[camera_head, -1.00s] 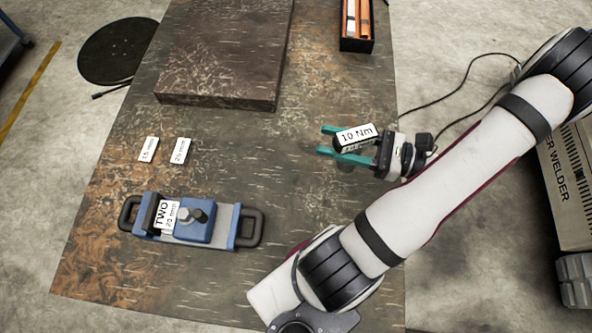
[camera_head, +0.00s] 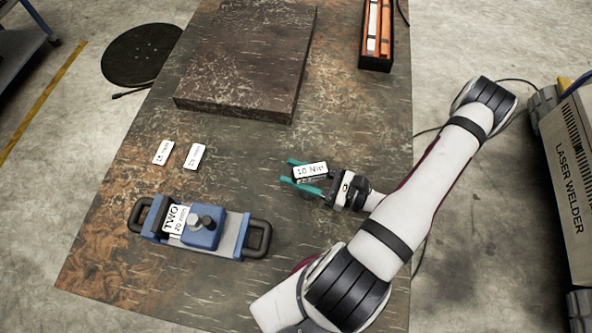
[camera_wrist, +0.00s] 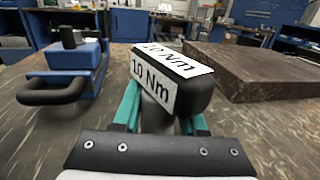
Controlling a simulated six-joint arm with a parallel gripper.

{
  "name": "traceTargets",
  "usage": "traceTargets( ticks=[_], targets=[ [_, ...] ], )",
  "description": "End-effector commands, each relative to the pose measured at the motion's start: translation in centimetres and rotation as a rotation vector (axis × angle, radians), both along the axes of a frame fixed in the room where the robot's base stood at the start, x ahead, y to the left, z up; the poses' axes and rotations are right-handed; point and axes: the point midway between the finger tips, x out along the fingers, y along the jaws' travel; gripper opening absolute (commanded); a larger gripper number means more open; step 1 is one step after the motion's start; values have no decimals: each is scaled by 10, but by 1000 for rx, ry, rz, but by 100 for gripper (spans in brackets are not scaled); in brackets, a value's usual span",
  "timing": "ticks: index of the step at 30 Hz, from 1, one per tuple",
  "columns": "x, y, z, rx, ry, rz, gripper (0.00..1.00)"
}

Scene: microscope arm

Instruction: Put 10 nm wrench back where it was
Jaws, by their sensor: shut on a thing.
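The 10 Nm wrench (camera_head: 310,171) shows as a dark block with white labels reading "10 Nm". My gripper (camera_head: 304,178), with teal fingers, is shut on it. In the wrist view the labelled block (camera_wrist: 172,77) sits between the teal fingers, with its lower part partly hidden by the gripper. In the head view it is over the middle right of the table, right of two small white tags reading roughly 15 Nm (camera_head: 163,153) and 20 Nm (camera_head: 195,157). I cannot tell its height above the table.
A blue fixture (camera_head: 203,238) labelled "TWO", with black handles, stands at the front left. A thick dark slab (camera_head: 245,65) lies at the back. A black box (camera_head: 376,62) with orange contents is at the back right.

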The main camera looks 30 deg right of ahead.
Motion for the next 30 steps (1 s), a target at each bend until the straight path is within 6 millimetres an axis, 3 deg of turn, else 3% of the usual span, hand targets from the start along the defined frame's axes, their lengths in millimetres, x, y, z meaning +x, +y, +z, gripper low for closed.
traceTargets(
  ticks=[5, 6, 11, 25, 30],
  targets=[
    [0, 0, -2, 1, 0, 0, 0],
    [0, 0, -3, 1, 0, 0, 43],
    [0, 0, -2, 1, 1, 0, 71],
    [0, 0, 0, 0, 0, 0, 71],
    [-21, -15, 1, -1, 0, -6, 71]
  ],
)
